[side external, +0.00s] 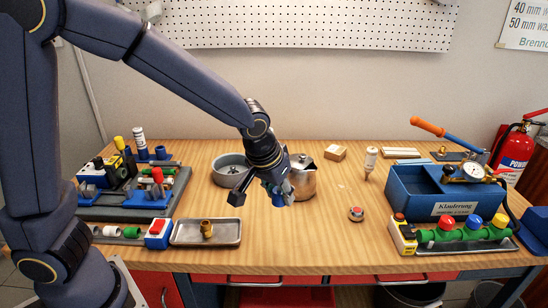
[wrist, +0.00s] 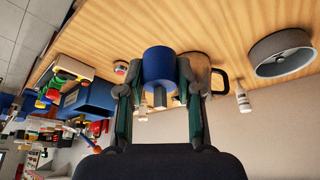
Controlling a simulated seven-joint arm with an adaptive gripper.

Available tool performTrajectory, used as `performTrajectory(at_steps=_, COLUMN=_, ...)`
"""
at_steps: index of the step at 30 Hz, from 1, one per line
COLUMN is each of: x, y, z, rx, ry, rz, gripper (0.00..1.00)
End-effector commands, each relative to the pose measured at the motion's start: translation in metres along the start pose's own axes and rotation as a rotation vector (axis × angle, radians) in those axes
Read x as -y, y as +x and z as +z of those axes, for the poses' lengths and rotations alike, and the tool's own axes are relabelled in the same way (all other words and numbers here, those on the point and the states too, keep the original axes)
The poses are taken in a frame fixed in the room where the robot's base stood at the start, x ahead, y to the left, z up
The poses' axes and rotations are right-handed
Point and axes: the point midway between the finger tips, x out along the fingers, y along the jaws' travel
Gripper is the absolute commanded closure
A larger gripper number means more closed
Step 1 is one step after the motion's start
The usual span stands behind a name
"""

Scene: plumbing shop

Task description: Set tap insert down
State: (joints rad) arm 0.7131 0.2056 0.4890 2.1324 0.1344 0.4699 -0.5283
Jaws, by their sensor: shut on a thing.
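The tap insert appears to be the blue cylinder with a short grey stem (wrist: 160,65) in the wrist view. My gripper (wrist: 159,86) is shut on it, one finger on each side. In the side view my gripper (side external: 278,188) points down over the middle of the table, just in front of the metal pitcher (side external: 304,180). The blue end of the insert (side external: 279,201) shows below the fingers, partly hidden by them. I cannot tell whether it touches the table.
A shallow metal tray (side external: 184,240) holding a brass fitting (side external: 207,229) lies front left. A round grey bowl (side external: 229,163) stands behind my gripper. The front middle tabletop is clear.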

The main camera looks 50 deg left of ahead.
Motion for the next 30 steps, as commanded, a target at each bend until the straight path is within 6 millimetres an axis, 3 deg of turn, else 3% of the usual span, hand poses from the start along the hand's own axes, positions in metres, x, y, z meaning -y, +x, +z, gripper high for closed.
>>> performTrajectory(at_steps=5, x=0.030, y=0.009, z=-0.040, rx=0.001, ry=-0.064, rz=-0.026, gripper=0.99)
performTrajectory(at_steps=8, x=0.062, y=0.017, z=-0.066, rx=0.000, ry=-0.123, rz=-0.051, gripper=0.99)
performTrajectory(at_steps=11, x=0.106, y=0.026, z=-0.088, rx=0.000, ry=-0.203, rz=-0.084, gripper=0.99)
performTrajectory(at_steps=15, x=0.185, y=0.037, z=-0.109, rx=0.001, ry=-0.342, rz=-0.140, gripper=0.99)
performTrajectory(at_steps=20, x=0.278, y=0.045, z=-0.109, rx=0.003, ry=-0.507, rz=-0.209, gripper=0.99)
performTrajectory(at_steps=24, x=0.343, y=0.047, z=-0.092, rx=0.003, ry=-0.631, rz=-0.261, gripper=0.99)
performTrajectory(at_steps=27, x=0.373, y=0.046, z=-0.077, rx=0.001, ry=-0.692, rz=-0.286, gripper=0.99)
performTrajectory(at_steps=30, x=0.391, y=0.045, z=-0.067, rx=0.001, ry=-0.730, rz=-0.301, gripper=0.99)
